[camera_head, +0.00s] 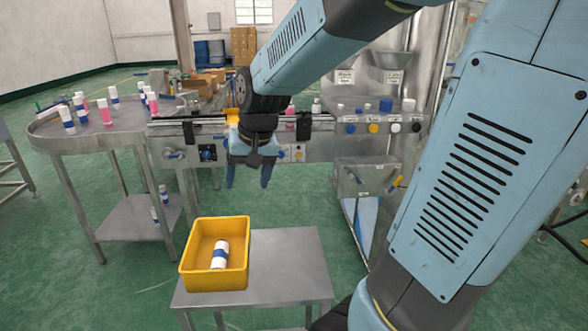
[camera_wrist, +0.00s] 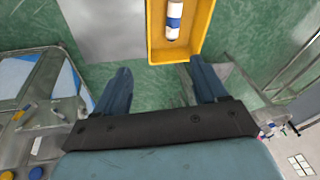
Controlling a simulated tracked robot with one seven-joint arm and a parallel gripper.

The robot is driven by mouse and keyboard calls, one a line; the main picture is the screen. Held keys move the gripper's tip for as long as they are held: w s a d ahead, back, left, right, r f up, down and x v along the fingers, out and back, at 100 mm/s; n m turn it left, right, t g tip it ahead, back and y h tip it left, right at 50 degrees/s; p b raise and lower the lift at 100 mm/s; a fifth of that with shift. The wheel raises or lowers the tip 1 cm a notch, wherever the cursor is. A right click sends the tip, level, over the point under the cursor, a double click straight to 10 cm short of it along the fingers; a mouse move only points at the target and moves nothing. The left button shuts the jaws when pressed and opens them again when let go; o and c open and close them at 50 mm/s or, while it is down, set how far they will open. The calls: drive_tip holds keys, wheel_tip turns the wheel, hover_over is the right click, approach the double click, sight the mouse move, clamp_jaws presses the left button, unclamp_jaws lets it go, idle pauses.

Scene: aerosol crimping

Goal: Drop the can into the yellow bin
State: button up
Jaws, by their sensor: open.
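The yellow bin (camera_head: 186,272) stands on a small metal table in front of me. A white can with a blue band (camera_head: 219,254) lies inside the bin; the can also shows in the wrist view (camera_wrist: 174,20), at the top, inside the yellow bin (camera_wrist: 192,48). My gripper (camera_head: 247,184) is above and behind the bin, apart from it. Its two blue fingers are spread, with nothing between them; they also show in the wrist view (camera_wrist: 160,88).
The small metal table (camera_head: 285,260) has a bare top right of the bin. A round metal table (camera_head: 90,140) with several white, blue and pink cans stands at the left. A metal crimping machine (camera_head: 340,145) with a conveyor stands behind my gripper. Green floor lies between.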

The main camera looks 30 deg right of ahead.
drive_tip(key=s+d+r+t, duration=0.1)
drive_tip(key=s+r, duration=0.1)
drive_tip(key=s, duration=0.2)
drive_tip(key=s+d+r+n+h, duration=0.1)
drive_tip(key=s+d+r, duration=0.1)
drive_tip(key=s, duration=0.3)
drive_tip(key=s+d+r+n+t, duration=0.1)
drive_tip(key=s+r, duration=0.2)
drive_tip(key=s, duration=0.1)
drive_tip(key=shift+s+d+t, duration=0.2)
drive_tip(key=shift+d+t, duration=0.1)
drive_tip(key=shift+d, duration=0.05)
drive_tip(key=shift+c, duration=0.3)
